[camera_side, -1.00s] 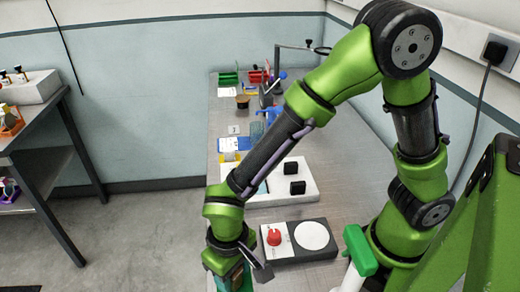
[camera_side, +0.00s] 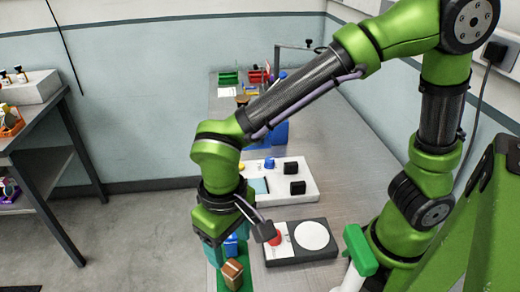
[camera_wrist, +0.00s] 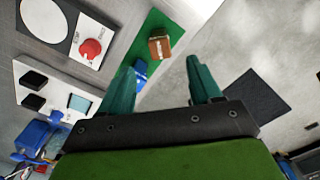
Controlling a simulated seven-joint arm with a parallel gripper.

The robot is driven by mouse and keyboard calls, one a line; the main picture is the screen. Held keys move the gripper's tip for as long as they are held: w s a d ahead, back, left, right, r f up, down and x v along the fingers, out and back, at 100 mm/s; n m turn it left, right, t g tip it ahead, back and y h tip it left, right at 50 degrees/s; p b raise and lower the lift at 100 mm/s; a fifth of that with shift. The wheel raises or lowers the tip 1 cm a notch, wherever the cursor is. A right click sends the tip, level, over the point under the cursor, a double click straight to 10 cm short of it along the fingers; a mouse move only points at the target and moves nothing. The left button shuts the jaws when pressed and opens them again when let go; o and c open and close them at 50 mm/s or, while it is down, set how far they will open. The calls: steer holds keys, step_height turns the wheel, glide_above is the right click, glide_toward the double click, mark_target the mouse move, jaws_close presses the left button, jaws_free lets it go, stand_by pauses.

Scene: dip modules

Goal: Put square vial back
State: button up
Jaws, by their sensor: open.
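No thing shows clearly as the square vial. A white block (camera_side: 308,183) carries two black square-topped pieces (camera_side: 294,187) and a pale teal square (camera_wrist: 78,103); I cannot tell whether these are vials or caps. A brown box (camera_side: 232,274) and a small blue item (camera_wrist: 140,72) lie on a green strip (camera_wrist: 152,45). My gripper (camera_wrist: 160,64) is open, with nothing visible held between its teal fingers. It is above the green strip, the blue item beside its left finger in the wrist view. In the side view its fingers are partly hidden.
A black and white device with a red knob (camera_side: 275,238) and round white plate (camera_side: 311,236) stands right of my gripper. Blue items (camera_side: 280,135) and small racks stand farther back. The bench's right side is mostly clear. A separate table (camera_side: 35,155) stands at left.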

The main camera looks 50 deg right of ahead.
steer(key=d+r+m+t+y, duration=0.1)
steer(key=d+r, duration=0.4)
steer(key=d, duration=0.5)
steer(key=d+r+m+t+y, duration=0.1)
steer(key=d+r+m+t, duration=0.2)
steer(key=d+r+t, duration=0.3)
steer(key=s+d, duration=0.1)
steer(key=d, duration=0.3)
steer(key=shift+d+r, duration=0.25)
steer(key=shift+w, duration=0.1)
